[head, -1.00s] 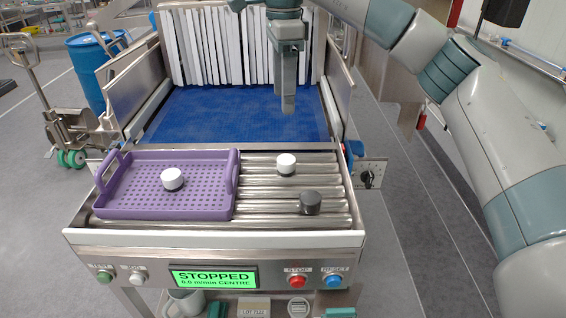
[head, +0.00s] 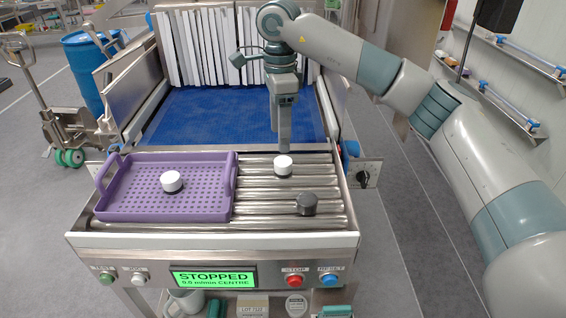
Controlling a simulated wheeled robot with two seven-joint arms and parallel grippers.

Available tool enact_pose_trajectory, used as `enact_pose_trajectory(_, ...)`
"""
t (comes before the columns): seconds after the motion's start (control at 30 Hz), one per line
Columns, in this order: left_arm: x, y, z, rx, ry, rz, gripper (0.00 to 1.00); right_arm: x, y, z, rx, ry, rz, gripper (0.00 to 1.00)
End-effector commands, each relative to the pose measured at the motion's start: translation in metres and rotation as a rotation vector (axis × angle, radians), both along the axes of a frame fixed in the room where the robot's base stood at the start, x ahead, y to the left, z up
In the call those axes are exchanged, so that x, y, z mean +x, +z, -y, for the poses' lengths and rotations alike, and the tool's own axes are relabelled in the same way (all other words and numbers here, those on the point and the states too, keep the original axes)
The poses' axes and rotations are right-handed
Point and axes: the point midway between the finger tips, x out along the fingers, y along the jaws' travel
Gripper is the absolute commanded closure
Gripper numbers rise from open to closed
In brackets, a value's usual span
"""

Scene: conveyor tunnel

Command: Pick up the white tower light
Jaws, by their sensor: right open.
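A small white cylinder with a dark base, which looks like the white tower light (head: 283,166), stands on the steel rollers right of the purple tray. A second similar white cylinder (head: 171,182) stands inside the purple tray (head: 200,213). A dark grey cylinder (head: 306,205) stands on the rollers, nearer and to the right. My right gripper (head: 284,149) points down, open and empty, at the far side of the white cylinder on the rollers. Its fingertips overlap the cylinder's top edge in the picture; I cannot tell whether they touch. My left gripper is not in view.
The blue conveyor belt (head: 215,114) runs back to a white strip curtain (head: 205,50), with metal side walls. The front panel has buttons and a green STOPPED display (head: 213,279). Bare rollers (head: 262,208) lie between tray and grey cylinder.

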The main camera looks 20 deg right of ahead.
Motion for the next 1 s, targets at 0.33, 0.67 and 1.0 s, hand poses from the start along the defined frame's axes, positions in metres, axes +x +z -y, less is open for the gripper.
enact_pose_trajectory(0.33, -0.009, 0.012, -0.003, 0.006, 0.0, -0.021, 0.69, 0.0, -0.034, 0.0, 0.0, 0.001, 0.0, 0.41)
enact_pose_trajectory(0.67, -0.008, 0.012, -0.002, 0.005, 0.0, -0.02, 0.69, 0.0, -0.035, 0.0, 0.0, 0.001, 0.0, 0.41)
enact_pose_trajectory(1.0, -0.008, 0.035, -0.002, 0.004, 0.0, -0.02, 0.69, -0.003, -0.058, 0.005, 0.0, 0.0, -0.004, 0.41)
